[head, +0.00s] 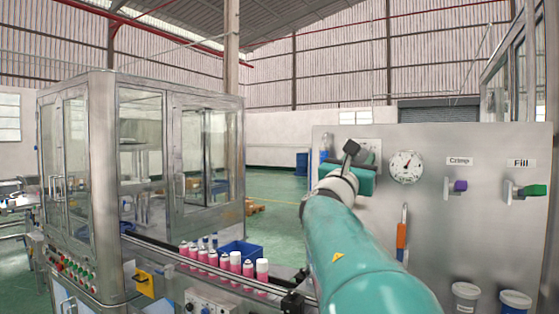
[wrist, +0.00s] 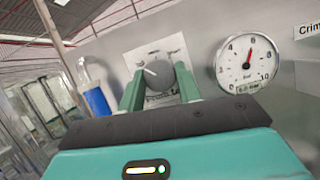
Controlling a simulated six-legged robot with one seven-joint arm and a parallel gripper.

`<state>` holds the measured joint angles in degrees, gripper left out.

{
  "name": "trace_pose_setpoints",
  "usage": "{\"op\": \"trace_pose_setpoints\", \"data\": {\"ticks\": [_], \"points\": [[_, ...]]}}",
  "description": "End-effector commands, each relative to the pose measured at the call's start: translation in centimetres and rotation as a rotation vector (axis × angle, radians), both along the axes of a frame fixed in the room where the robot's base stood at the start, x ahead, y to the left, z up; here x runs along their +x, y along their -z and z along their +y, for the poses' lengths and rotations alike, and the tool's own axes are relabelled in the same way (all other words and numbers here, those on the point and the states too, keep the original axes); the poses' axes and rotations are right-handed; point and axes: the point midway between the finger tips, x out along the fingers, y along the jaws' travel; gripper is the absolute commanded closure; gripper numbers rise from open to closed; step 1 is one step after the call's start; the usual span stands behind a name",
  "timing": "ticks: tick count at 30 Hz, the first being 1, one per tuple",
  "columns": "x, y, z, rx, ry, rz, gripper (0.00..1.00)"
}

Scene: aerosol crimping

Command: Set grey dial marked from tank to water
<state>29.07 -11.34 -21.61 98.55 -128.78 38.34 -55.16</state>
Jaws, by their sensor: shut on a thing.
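The grey dial (wrist: 155,72) is round, with a white pointer line toward its upper left, and sits on a pale label plate (wrist: 135,57) on the metal panel. My gripper (wrist: 158,86) has its two green fingers on either side of the dial and is shut on it. The words on the plate are too small or covered to read; the lower part of the plate is partly hidden by my fingers. In the head view, my wrist hides the dial and only part of the plate (head: 372,146) shows.
A round gauge (head: 406,166) is right of the dial. Purple (head: 460,186) and green (head: 532,190) handles, labelled Crimp and Fill, are farther right. A blue-filled cylinder (wrist: 97,100) is left of the dial. Pink cans (head: 213,260) line a conveyor beside a glass-walled machine (head: 140,170).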

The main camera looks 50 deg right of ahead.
Motion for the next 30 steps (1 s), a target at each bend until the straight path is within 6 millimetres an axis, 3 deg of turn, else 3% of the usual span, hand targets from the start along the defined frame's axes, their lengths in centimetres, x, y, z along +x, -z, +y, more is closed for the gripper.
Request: {"op": "trace_pose_setpoints", "data": {"ticks": [8,30], "points": [[0.13,-0.01,0.02,0.015,0.0,-0.097,0.89],[0.43,-0.19,0.11,0.103,0.0,-0.654,0.89]]}}
